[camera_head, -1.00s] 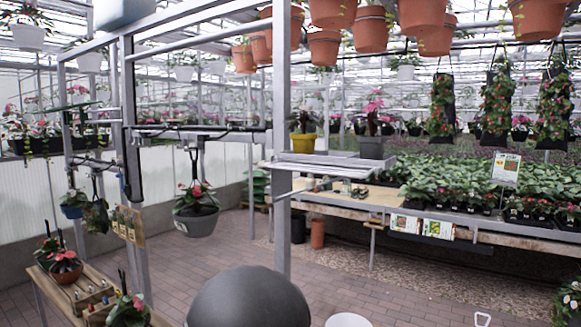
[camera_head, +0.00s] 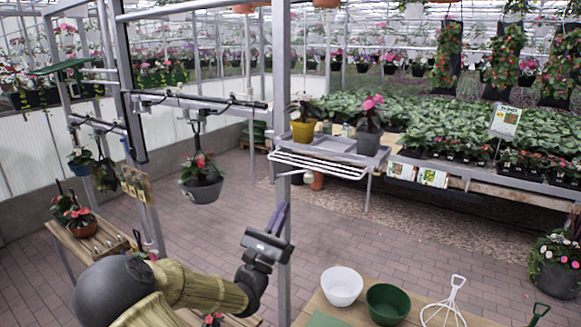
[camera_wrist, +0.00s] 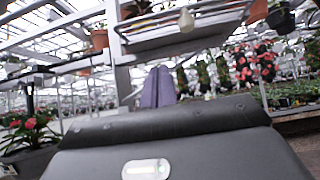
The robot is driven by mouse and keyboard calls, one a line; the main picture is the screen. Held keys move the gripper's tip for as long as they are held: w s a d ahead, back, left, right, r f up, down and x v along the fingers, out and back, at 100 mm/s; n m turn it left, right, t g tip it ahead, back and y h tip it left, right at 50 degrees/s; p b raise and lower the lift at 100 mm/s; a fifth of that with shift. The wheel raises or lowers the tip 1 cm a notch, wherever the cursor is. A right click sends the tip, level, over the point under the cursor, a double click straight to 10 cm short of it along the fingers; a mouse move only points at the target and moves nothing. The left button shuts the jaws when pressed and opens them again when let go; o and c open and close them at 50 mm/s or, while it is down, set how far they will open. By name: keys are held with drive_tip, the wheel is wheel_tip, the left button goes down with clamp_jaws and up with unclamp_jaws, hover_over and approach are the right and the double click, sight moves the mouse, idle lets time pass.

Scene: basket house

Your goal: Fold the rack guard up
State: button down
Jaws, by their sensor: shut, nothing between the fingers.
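The rack guard (camera_head: 320,166) is a white frame of several thin parallel bars. It juts out roughly flat along the front edge of a grey rack shelf (camera_head: 338,146), partly behind a metal post. My gripper (camera_head: 280,214) is shut and empty, pointing up, below and left of the guard and apart from it. In the wrist view its purple-grey fingers (camera_wrist: 158,86) are together, below the underside of a white-edged shelf or frame (camera_wrist: 180,36). I cannot clearly tell the guard from the shelf there.
A yellow pot (camera_head: 302,132) and a grey pot (camera_head: 367,143) with plants stand on the rack. A metal post (camera_head: 281,90) rises beside my gripper. A hanging grey pot (camera_head: 203,190) is to the left. A table with a white bowl (camera_head: 342,287) and green bowl (camera_head: 388,303) is below.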

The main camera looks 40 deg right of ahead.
sight(299, 157)
drive_tip(key=shift+d, duration=0.1)
drive_tip(key=w+d+r+p, duration=0.1)
drive_tip(key=d+r+p, duration=0.2)
drive_tip(key=r+p, duration=0.4)
drive_tip(key=shift+w+d+r+g+p, duration=0.2)
drive_tip(key=shift+d+r+g+p, duration=0.15)
drive_tip(key=shift+r, duration=0.35)
drive_tip(key=shift+d, duration=0.1)
idle(0.3)
